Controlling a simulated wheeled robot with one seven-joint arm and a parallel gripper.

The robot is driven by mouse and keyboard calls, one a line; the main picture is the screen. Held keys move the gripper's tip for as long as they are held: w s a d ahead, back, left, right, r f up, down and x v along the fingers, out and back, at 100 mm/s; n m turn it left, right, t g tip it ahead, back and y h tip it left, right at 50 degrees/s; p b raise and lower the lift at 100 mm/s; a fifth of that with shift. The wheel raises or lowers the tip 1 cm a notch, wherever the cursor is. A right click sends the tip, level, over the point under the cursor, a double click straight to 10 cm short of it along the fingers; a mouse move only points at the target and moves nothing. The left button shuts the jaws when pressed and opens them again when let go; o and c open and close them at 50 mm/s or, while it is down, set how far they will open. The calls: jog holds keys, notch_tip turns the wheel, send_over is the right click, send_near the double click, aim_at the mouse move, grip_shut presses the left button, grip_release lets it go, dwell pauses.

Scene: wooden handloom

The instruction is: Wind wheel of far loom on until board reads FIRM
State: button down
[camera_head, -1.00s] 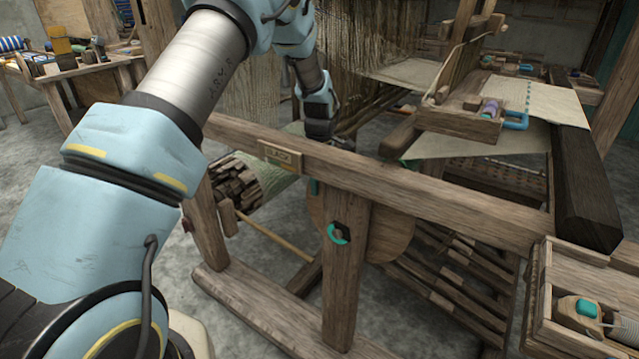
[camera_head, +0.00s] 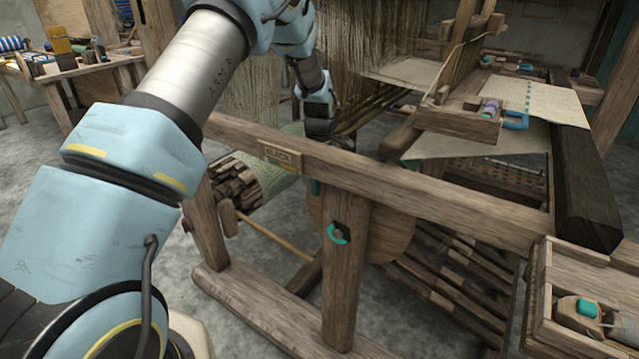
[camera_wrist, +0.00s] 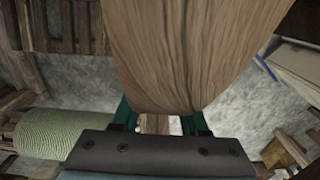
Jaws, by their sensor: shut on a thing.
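The wheel is a brown wooden disc (camera_head: 388,235) under the loom's side beam, partly behind the upright post. In the wrist view the wheel (camera_wrist: 195,45) fills the top middle, its rim reaching between my green fingers. My gripper (camera_wrist: 160,120) is shut on the wheel's rim. In the head view my wrist comes down behind the beam, which hides most of the fingers. A small board (camera_head: 281,155) is fixed on the beam; its lettering is too small and blurred to read surely. A teal ring (camera_head: 339,233) is on the post.
A wound roll (camera_head: 285,165) lies left of the wheel, close to my gripper in the wrist view. The long wooden beam (camera_head: 430,195) crosses before my wrist. Slatted treadles (camera_head: 440,285) are low at the right. An open wooden box (camera_head: 590,315) is at bottom right.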

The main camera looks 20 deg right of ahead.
jog(key=shift+w+a+f+g, duration=0.25)
jog(key=shift+f+g, duration=0.15)
jog(key=shift+f, duration=0.2)
jog(key=shift+w+a+f+g+h, duration=0.1)
jog(key=shift+w+f+g+h, duration=0.05)
jog(key=shift+f+g+h, duration=0.55)
jog(key=shift+f+b, duration=0.3)
jog(key=shift+f, duration=0.1)
jog(key=shift+g, duration=0.3)
jog(key=shift+c, duration=2.1)
grip_release()
jog(key=shift+w+r, duration=0.1)
jog(key=b+v, duration=0.1)
jog(key=v, duration=0.9)
jog(key=shift+r, duration=0.35)
